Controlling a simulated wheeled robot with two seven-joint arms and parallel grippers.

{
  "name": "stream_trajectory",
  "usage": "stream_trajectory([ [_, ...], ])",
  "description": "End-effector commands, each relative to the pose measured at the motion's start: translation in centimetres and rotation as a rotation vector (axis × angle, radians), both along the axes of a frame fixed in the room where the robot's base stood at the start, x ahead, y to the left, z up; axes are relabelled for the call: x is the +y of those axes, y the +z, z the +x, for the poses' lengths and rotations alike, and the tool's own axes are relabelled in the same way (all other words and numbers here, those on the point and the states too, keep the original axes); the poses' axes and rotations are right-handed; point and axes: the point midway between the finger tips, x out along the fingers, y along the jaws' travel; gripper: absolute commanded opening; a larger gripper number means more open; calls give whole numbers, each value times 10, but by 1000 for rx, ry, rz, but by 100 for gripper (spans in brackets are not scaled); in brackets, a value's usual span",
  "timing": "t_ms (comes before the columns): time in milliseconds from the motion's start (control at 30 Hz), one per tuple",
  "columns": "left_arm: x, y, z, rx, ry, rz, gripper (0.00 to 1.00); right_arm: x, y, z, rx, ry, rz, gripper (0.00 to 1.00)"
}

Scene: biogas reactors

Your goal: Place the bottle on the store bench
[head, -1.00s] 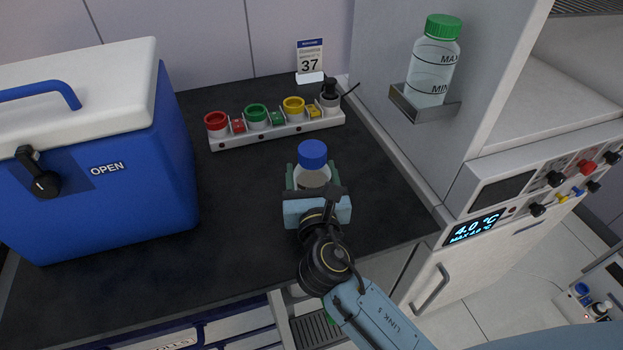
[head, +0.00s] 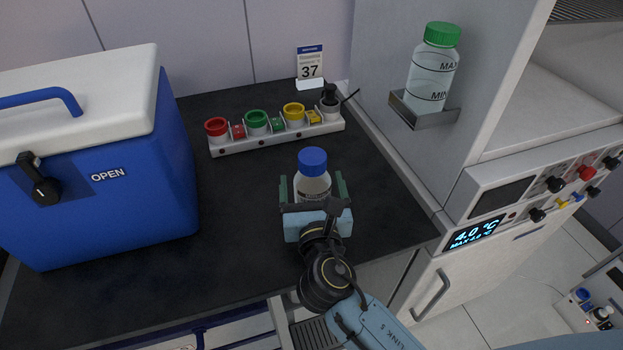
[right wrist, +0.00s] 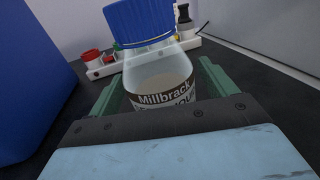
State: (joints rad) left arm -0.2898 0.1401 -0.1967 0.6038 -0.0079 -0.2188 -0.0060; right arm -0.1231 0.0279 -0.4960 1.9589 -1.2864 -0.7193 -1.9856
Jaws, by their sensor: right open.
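The bottle (head: 313,182) is clear with a blue cap and a dark-and-white label, and stands upright on the dark bench top (head: 245,195). In the right wrist view the bottle (right wrist: 160,75) is close, and its label reads "Millbrack". My right gripper (head: 313,187) is open, with one green finger on each side of the bottle. A gap shows between each finger and the glass in the right wrist view. The bottle's base is hidden by the gripper's palm. My left gripper is not in view.
A rack (head: 278,138) with red, green and yellow cups stands behind the bottle, near a "37" sign (head: 310,65). A blue cool box (head: 110,190) is on the left. A green-capped bottle (head: 433,70) sits on a wall bracket above a fridge unit (head: 470,250) at right.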

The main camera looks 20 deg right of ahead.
Motion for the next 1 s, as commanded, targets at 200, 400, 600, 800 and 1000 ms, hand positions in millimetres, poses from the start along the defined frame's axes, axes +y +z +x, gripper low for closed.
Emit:
stream_trajectory([
  [200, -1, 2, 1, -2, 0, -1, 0, 9, 0, -48, 4, 1, 2, 84],
  [400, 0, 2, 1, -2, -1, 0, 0, 16, 0, -84, 2, 0, 0, 84],
  [600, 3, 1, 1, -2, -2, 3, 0, 19, 0, -102, -1, -2, 0, 84],
  [800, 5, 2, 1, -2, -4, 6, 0, 19, 1, -104, -2, -2, 1, 84],
  [1000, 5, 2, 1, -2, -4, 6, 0, 20, 1, -104, -2, -1, 1, 84],
])
